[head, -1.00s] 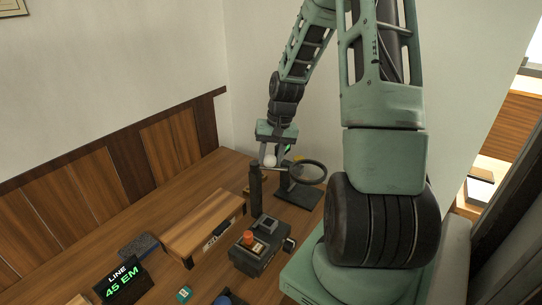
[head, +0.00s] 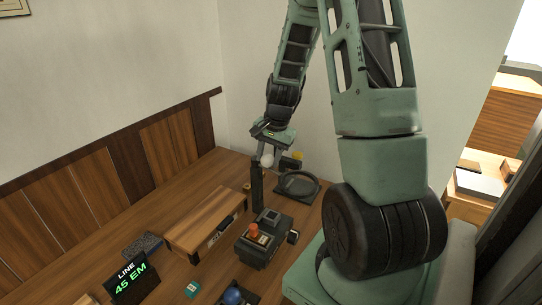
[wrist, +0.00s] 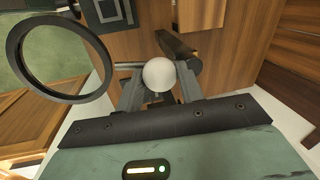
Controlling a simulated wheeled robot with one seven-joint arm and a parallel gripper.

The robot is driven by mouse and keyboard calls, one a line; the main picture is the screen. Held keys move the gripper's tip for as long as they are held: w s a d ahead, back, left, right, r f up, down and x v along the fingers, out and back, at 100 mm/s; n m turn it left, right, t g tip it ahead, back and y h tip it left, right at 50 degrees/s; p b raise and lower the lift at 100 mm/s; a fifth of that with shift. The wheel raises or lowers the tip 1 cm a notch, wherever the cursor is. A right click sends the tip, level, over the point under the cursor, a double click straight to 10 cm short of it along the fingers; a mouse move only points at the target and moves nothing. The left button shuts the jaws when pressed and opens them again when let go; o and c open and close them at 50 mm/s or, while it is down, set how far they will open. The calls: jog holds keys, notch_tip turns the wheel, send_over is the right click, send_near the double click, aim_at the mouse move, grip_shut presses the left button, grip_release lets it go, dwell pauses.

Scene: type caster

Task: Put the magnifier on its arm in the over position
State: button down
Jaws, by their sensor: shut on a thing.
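The magnifier is a dark ring (head: 297,183) on a short arm, seen at the back right of the desk in the head view. In the wrist view the ring (wrist: 60,60) is at the upper left, and a thin rod (wrist: 128,66) leads from its side to a white ball knob (wrist: 158,75). My gripper (head: 266,160) is shut on this ball knob, with one finger on each side. In the head view the ring overlaps its dark base, so the gap between them is hard to judge. A dark upright post (head: 257,187) stands just in front of my gripper.
A control box with an orange knob (head: 254,229) stands in front of the post. A wooden box (head: 203,222) lies to its left, and a lit sign (head: 130,283) is at the front left. A yellow item (head: 296,157) is behind the magnifier. The back-left desk is clear.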

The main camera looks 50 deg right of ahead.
jog(key=m, duration=0.1)
jog(key=a+m+p, duration=0.1)
jog(key=m, duration=0.1)
jog(key=a+m+h+p, duration=0.1)
jog(key=shift+w+r+m, duration=0.2)
jog(key=shift+m, duration=0.1)
jog(key=shift+w+a+f+m+h+p, duration=0.1)
jog(key=shift+w+a+m+h+p, duration=0.15)
jog(key=shift+m+p, duration=0.5)
jog(key=shift+w+a+m+h+p, duration=0.15)
jog(key=shift+a+m+p, duration=0.25)
jog(key=shift+m, duration=0.55)
jog(key=c, duration=0.9)
grip_release()
jog(key=p+v, duration=0.2)
jog(key=v, duration=1.5)
jog(key=shift+d+r+p, duration=0.2)
jog(key=shift+p, duration=0.2)
jog(key=shift+w, duration=0.1)
